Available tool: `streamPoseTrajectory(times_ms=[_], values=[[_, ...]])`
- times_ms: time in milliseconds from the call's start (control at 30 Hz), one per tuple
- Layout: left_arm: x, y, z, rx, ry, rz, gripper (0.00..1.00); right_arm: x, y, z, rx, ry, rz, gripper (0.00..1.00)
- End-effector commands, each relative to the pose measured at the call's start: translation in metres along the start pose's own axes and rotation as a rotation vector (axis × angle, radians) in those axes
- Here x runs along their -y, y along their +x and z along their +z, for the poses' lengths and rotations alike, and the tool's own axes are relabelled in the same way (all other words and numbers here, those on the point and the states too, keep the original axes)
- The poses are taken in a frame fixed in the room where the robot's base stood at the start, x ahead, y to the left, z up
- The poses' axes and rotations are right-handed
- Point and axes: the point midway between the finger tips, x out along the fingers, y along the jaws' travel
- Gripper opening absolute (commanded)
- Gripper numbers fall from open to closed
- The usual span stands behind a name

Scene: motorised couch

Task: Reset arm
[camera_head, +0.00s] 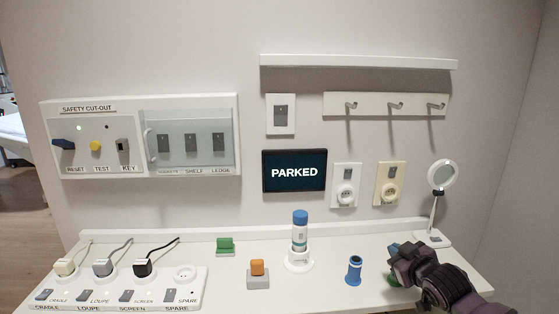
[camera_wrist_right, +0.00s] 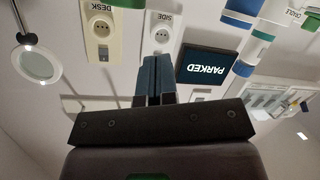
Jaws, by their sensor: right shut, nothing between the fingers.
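My right gripper (camera_head: 395,249) is at the lower right of the head view, over the right part of the white shelf top. Its dark arm comes in from the lower right. In the right wrist view its two blue-grey fingers (camera_wrist_right: 157,80) are together with nothing between them. No arm resting on the furniture can be made out other than my own. My left gripper is not in view. The safety cut-out panel (camera_head: 110,107) on the wall at left has a blue reset knob (camera_head: 63,144), a yellow test button (camera_head: 95,146) and a key switch (camera_head: 123,145).
A screen (camera_head: 294,171) reads PARKED. A round lamp (camera_head: 442,176) stands at right, near my gripper.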

Motion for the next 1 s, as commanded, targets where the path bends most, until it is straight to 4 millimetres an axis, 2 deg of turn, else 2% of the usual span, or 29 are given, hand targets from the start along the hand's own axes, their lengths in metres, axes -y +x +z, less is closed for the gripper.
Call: streamPoseTrajectory(times_ms=[33,100,300,467,800,900,1000], values=[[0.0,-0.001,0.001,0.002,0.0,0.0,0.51,0.016,-0.011,0.016,-0.013,0.013,-0.002,0.0],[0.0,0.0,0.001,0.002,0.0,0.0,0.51,0.034,-0.025,0.032,-0.036,0.025,0.002,0.0],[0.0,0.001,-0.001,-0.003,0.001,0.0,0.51,0.076,-0.073,0.082,-0.05,0.075,0.03,0.0],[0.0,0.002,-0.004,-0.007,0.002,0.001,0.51,0.105,-0.116,0.124,-0.008,0.136,0.06,0.0],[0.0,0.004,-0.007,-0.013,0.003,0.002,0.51,0.162,-0.214,0.226,0.22,0.309,0.112,0.0],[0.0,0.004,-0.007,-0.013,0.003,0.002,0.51,0.175,-0.236,0.247,0.275,0.339,0.118,0.0],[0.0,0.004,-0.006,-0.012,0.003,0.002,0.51,0.182,-0.25,0.259,0.309,0.352,0.119,0.0]])
